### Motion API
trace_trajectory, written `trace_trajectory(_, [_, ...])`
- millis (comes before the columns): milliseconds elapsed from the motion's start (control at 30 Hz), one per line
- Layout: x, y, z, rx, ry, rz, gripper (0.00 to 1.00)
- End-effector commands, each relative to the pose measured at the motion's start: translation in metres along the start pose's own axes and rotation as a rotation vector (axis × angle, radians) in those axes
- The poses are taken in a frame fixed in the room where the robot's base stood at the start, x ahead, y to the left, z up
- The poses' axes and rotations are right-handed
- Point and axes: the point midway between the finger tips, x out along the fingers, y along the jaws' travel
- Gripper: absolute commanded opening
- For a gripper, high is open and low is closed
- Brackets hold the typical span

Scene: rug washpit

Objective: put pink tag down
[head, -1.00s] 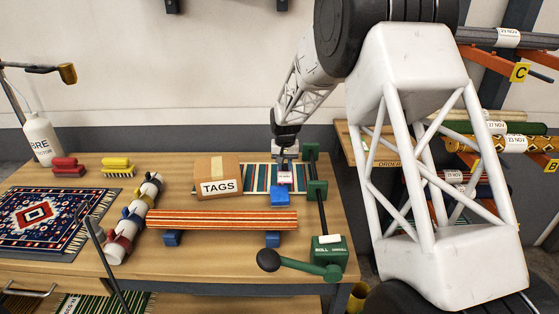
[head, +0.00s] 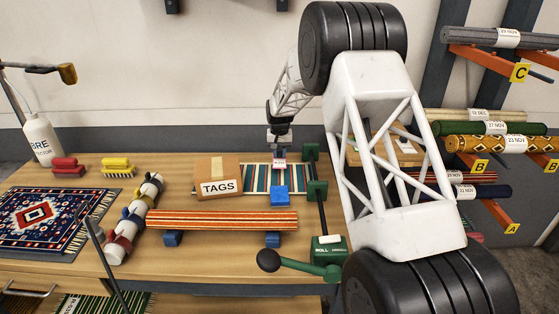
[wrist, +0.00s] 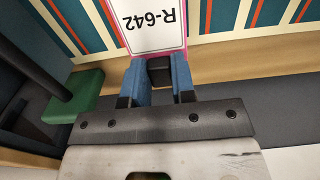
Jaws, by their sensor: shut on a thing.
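The pink tag (head: 280,156) hangs at my gripper (head: 279,144) over the back part of the striped rug. In the wrist view the tag (wrist: 155,22) is a white card with a pink border, reading R-642 upside down. My gripper (wrist: 158,78) has blue fingers shut on a dark block at the tag's near edge. The striped teal, cream and red rug (head: 256,176) lies behind and below the tag. The head view does not show clearly how far the tag is above it.
A cardboard box marked TAGS (head: 218,174) stands left of the gripper. A blue block (head: 280,197) is in front of the tag. A green roller frame (head: 317,190) runs along the right. A rolled orange striped rug (head: 222,220) lies across the table's front.

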Motion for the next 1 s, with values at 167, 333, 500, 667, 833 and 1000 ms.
trace_trajectory(167, [0.0, 0.0, 0.0, 0.0, 0.0, 0.0, 0.02])
trace_trajectory(333, [0.002, 0.0, 0.0, 0.0, -0.001, 0.0, 0.02])
trace_trajectory(500, [0.015, 0.0, 0.0, 0.0, -0.002, 0.0, 0.02])
trace_trajectory(667, [0.031, 0.0, 0.0, 0.0, -0.001, 0.0, 0.02])
trace_trajectory(833, [0.035, 0.0, 0.0, 0.0, 0.0, 0.0, 0.02])
trace_trajectory(1000, [0.035, 0.0, 0.0, 0.0, 0.0, 0.0, 0.02])
